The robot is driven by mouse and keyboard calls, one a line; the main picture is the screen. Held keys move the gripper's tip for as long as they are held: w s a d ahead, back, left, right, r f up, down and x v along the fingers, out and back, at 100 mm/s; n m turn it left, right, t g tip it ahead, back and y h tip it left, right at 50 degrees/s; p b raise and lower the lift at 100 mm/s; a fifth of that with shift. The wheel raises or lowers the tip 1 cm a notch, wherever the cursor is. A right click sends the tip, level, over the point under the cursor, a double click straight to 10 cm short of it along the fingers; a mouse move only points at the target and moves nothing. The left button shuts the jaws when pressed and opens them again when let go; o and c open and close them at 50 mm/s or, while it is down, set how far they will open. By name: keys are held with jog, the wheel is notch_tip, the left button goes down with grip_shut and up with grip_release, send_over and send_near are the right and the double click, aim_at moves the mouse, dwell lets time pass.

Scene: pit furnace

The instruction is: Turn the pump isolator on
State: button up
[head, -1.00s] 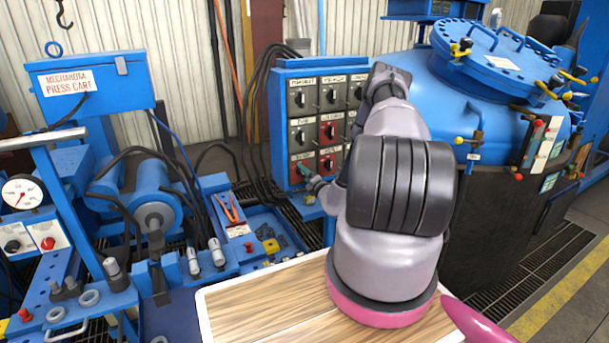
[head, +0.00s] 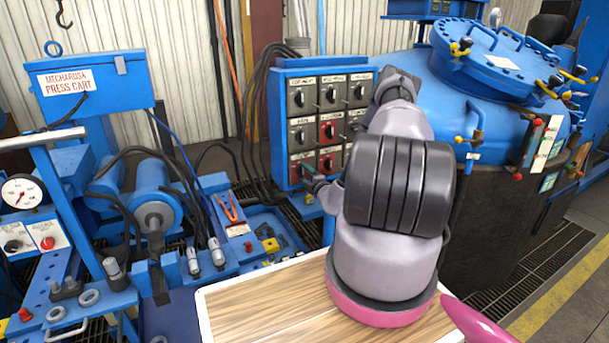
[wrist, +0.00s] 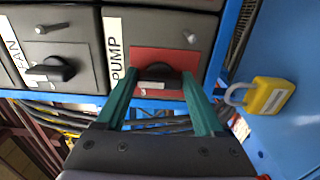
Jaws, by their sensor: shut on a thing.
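The pump isolator (wrist: 158,76) is a black rotary knob on a red plate, beside a label reading PUMP, in the wrist view. Its bar lies roughly across the picture, along the same line as the FAN knob. My gripper (wrist: 158,78) has green fingers, one on each side of this knob, and is shut on it. In the head view my gripper (head: 309,172) is at the lower left of the switch panel (head: 282,120), and it largely hides the switch there. Contact at the fingertips is partly hidden by the knob.
The FAN switch (wrist: 52,70) sits beside the pump switch. A yellow padlock (wrist: 268,96) hangs at the right in the wrist view. Cables run below the panel. The blue furnace vessel (head: 425,85) stands right of the panel, and the press cart (head: 95,90) stands left.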

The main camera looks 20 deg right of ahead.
jog(key=shift+s+f, duration=0.1)
jog(key=o, duration=1.4)
jog(key=s, duration=1)
jog(key=shift+s+d, duration=0.15)
jog(key=shift+s, duration=0.25)
